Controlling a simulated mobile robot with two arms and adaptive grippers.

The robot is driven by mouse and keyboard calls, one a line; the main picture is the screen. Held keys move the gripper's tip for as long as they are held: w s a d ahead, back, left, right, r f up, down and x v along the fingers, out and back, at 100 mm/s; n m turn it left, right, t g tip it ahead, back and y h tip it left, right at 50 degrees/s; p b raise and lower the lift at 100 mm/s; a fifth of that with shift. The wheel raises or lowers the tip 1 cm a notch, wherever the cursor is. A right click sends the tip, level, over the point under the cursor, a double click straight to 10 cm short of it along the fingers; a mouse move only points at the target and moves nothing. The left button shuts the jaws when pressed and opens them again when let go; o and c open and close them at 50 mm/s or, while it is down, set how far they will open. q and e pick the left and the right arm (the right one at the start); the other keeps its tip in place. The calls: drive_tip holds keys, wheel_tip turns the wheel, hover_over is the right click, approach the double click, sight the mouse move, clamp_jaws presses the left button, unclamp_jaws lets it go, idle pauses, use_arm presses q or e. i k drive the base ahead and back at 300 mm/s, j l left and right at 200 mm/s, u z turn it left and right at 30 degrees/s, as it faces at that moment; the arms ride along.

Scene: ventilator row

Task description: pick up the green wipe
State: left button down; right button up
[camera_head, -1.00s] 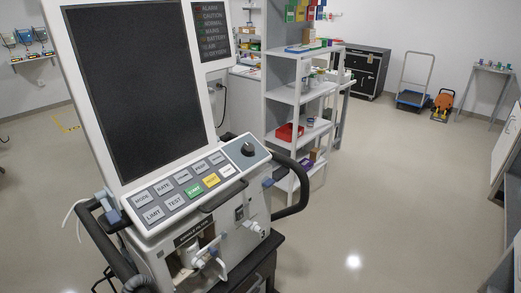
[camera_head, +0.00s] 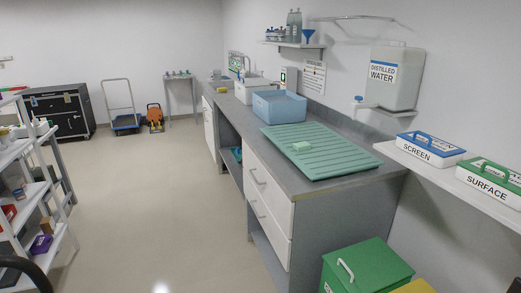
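On the right wall shelf, a white box labelled SURFACE (camera_head: 485,186) has a green lid with a handle. Beside it, to its left, is a white box labelled SCREEN (camera_head: 428,151) with a blue lid. I see no loose wipe at either box. Neither of my grippers is in view.
A blue basin (camera_head: 279,107) stands on the counter (camera_head: 376,178) behind the mat. A green bin (camera_head: 366,268) stands on the floor at the counter's near end. A distilled water tank (camera_head: 396,77) hangs on the wall. The floor (camera_head: 150,200) left of the counter is clear.

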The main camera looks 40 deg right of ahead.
sight(301, 145)
drive_tip(key=z, duration=1.7)
drive_tip(key=i+j+z, duration=0.35)
drive_tip(key=i+j, duration=0.8)
drive_tip(key=i, duration=0.05)
